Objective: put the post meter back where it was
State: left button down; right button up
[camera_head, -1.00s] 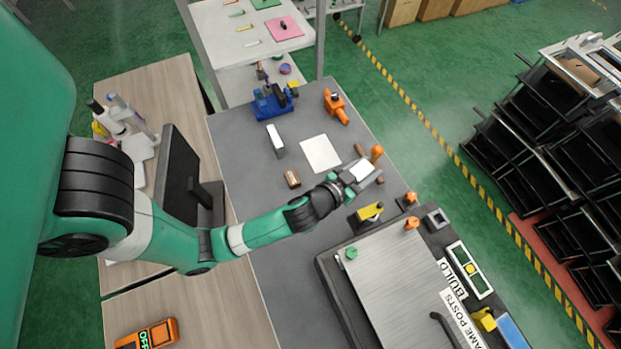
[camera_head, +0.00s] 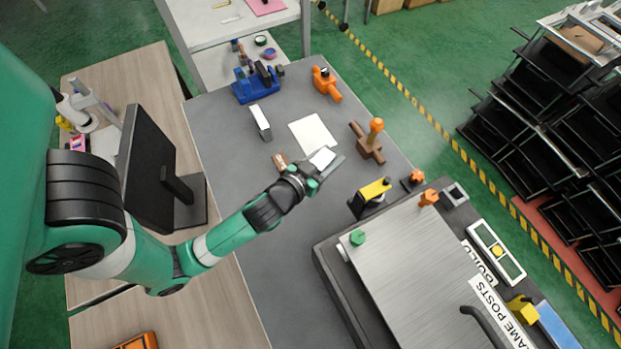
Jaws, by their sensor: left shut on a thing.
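My left gripper (camera_head: 325,171) is shut on a small white-faced thing (camera_head: 322,157), which I take to be the post meter. It holds it over the grey table, just in front of a white sheet (camera_head: 313,135). The fingers and wrist hide part of it, and I cannot read its face. A brown lever fixture (camera_head: 369,150) with an orange knob stands to the right of the gripper, apart from it. A brown block (camera_head: 281,161) lies partly behind my wrist. My right gripper is not in view.
A yellow and black device (camera_head: 370,197) stands beside the large metal plate (camera_head: 425,270). A white upright block (camera_head: 261,121), a blue fixture (camera_head: 256,85) and an orange fixture (camera_head: 326,84) stand farther back. A monitor (camera_head: 148,165) is at the left. Grey table shows clear between them.

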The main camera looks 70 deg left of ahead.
pick_arm(q)
jog(key=s+f, duration=0.2)
jog(key=s+f+b, duration=0.1)
jog(key=s+f, duration=0.1)
jog(key=f, duration=0.1)
jog(key=shift+d, duration=0.1)
jog(key=f+b, duration=0.1)
jog(key=f, duration=0.1)
jog(key=f+b, duration=0.1)
jog(key=f, duration=0.1)
jog(key=shift+s+b, duration=0.35)
jog(key=shift+r, duration=0.1)
jog(key=shift+c, duration=1.6)
grip_release()
